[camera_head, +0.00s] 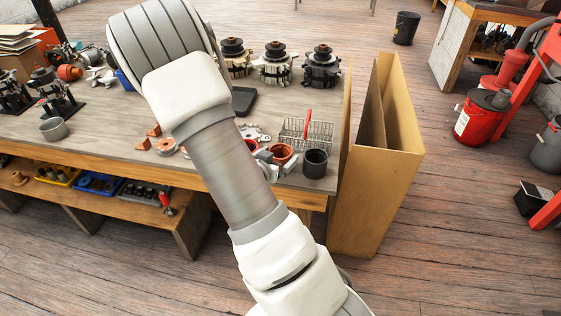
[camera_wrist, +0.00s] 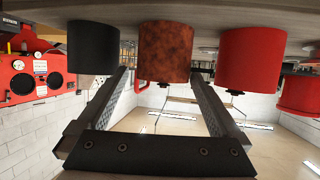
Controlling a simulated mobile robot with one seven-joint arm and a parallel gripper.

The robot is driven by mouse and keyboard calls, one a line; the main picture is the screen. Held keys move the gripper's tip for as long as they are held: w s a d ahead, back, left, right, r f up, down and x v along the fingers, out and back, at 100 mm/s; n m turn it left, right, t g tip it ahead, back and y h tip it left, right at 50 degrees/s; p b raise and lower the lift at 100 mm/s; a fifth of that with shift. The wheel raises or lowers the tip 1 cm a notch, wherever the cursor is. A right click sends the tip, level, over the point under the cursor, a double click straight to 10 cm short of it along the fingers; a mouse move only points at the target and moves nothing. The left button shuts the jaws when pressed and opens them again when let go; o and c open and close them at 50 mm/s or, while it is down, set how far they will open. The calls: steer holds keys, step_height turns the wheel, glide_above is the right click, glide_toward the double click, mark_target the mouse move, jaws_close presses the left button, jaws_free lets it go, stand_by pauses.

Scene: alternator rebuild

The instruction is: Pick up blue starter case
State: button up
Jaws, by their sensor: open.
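A blue object (camera_head: 124,79) stands at the far left of the bench in the head view, partly hidden behind my arm; I cannot tell whether it is the starter case. In the wrist view, which shows the bench upside down, a dark grey case (camera_wrist: 93,48), a rusty brown case (camera_wrist: 164,52) and a red case (camera_wrist: 249,57) stand in a row. None of these looks blue. My gripper (camera_wrist: 160,76) is open and empty, its fingertips close to the rusty case. In the head view, the dark case (camera_head: 316,164) stands near the bench's right front corner.
A wire basket (camera_head: 306,134) with a red-handled tool lies behind the cases. Several alternators (camera_head: 276,66) stand along the back edge. A tall cardboard box (camera_head: 385,170) stands against the bench's right end. A lower shelf holds trays, one of them blue (camera_head: 97,184).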

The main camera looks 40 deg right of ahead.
mark_target(284, 150)
steer(key=shift+b+x, duration=0.45)
steer(key=shift+x, duration=2.6)
steer(key=shift+w+a+f, duration=0.1)
steer(key=shift+w+a, duration=0.05)
jaws_close()
